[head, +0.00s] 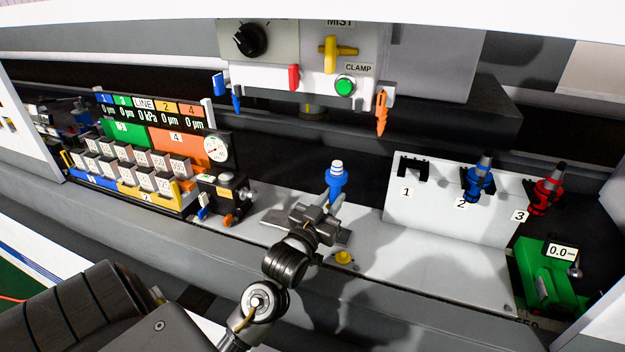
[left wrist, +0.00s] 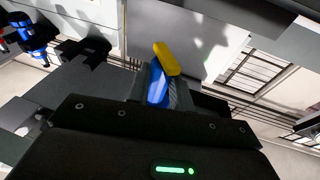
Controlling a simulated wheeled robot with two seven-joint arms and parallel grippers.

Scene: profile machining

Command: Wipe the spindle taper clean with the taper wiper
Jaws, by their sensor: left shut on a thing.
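The taper wiper (head: 336,182), blue with a pale ringed top, stands upright in the jaws of my left gripper (head: 325,215). My gripper is shut on it above the grey bench. In the left wrist view the wiper's blue body (left wrist: 157,86) shows between the jaws, with a yellow end (left wrist: 166,58). In the head view a yellow knob (head: 344,257) shows just below the gripper. The spindle nose (head: 313,110) shows under the machine head, above and behind the wiper, apart from it. The taper's inside is hidden. My right gripper is out of view.
A white rack (head: 450,218) at right has slot 1 empty, a blue holder (head: 479,180) at 2 and a red holder (head: 547,190) at 3. A green gauge block (head: 545,280) stands far right. Blue and orange nozzles (head: 382,112) hang beside the head. A gauge panel stands left.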

